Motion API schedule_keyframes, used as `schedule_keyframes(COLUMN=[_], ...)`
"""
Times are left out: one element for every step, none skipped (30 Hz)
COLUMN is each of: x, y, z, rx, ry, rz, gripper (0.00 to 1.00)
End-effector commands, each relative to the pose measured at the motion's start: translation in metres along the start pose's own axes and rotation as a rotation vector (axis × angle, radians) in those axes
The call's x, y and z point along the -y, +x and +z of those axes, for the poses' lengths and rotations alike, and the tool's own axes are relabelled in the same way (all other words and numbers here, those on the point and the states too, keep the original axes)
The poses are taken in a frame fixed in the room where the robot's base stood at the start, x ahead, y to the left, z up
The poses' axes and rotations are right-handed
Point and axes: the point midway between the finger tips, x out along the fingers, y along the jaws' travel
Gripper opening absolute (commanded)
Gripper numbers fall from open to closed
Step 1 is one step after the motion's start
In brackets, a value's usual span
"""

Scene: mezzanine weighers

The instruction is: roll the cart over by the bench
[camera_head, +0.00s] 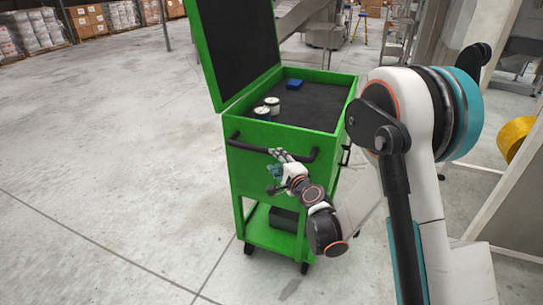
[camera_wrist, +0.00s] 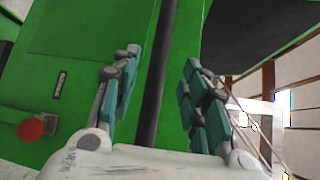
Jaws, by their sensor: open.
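The green cart (camera_head: 258,185) stands upright on casters in front of me, with its lid raised at the left. Its black handle bar (camera_head: 242,145) runs along the near side; the bar also shows in the wrist view (camera_wrist: 157,75). My gripper (camera_head: 277,164) is open at the handle. In the wrist view the bar passes between the two spread fingers (camera_wrist: 162,60), with a gap to each. I cannot make out for certain which thing is the bench.
Two white-topped cans (camera_head: 267,108) and a blue box (camera_head: 294,84) sit in the cart's top tray. A dark box lies on its lower shelf. Grey frames and a yellow roll (camera_head: 514,138) stand at the right. The concrete floor (camera_head: 110,165) at the left is clear.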

Motion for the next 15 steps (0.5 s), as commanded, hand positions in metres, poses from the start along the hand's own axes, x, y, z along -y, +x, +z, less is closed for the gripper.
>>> schedule_keyframes(x=[0.0, 0.0, 0.0, 0.0, 0.0, 0.0, 0.0, 0.0, 0.0, 0.0, 0.0, 0.0, 0.0, 0.0, 0.0], y=[-0.009, -0.013, -0.018, -0.022, -0.024, -0.027, -0.029, -0.03, -0.032, -0.032, -0.033, -0.033, -0.033, -0.033, -0.033], z=[-0.001, -0.001, -0.001, -0.001, -0.001, -0.001, -0.001, 0.0, 0.0, 0.0, 0.0, 0.0, 0.0, 0.0, 0.0], rx=[-0.001, -0.001, -0.001, -0.001, -0.001, -0.001, -0.001, -0.001, -0.001, -0.001, 0.0, 0.0, 0.0, 0.0, 0.0], ry=[0.0, -0.001, -0.001, 0.0, 0.0, 0.0, 0.0, 0.0, 0.0, 0.0, 0.0, 0.0, 0.0, 0.0, 0.0], rz=[0.0, 0.0, 0.0, 0.0, 0.0, 0.0, 0.0, 0.0, 0.0, 0.0, 0.0, 0.0, 0.0, 0.0, 0.0], gripper=[0.41, 0.41, 0.41, 0.41, 0.41, 0.41, 0.41, 0.41, 0.41, 0.41, 0.41, 0.41, 0.41, 0.41, 0.41])
